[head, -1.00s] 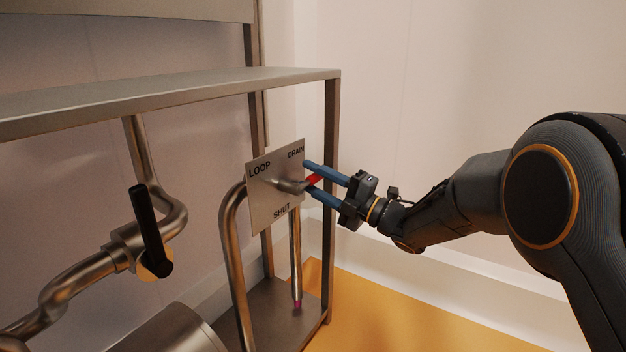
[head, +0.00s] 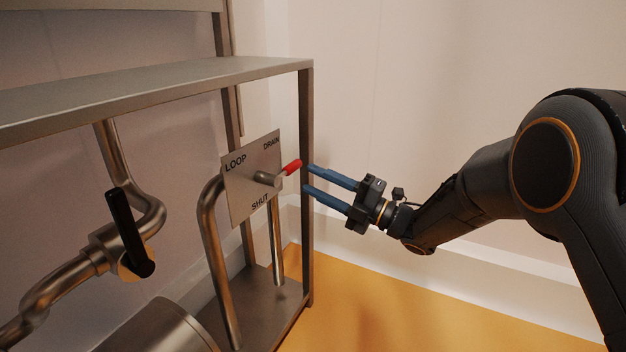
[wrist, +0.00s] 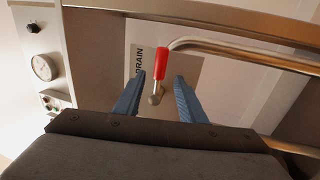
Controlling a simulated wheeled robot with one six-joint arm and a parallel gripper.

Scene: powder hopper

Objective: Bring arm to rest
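My gripper (head: 307,178) is open and empty, its two blue fingers apart and pointing left at the valve plate. The red-tipped valve lever (head: 291,168) stands out from the square plate (head: 240,197) marked LOOP, DRAIN and SHUT. The lever points up and right, toward the DRAIN side.
A steel frame post (head: 306,200) stands close by the fingertips, under a shelf (head: 200,76). A black-handled valve (head: 130,232) sits on a pipe at left. A panel with a gauge (wrist: 43,67) shows in the wrist view. Floor (head: 370,310) at right is clear.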

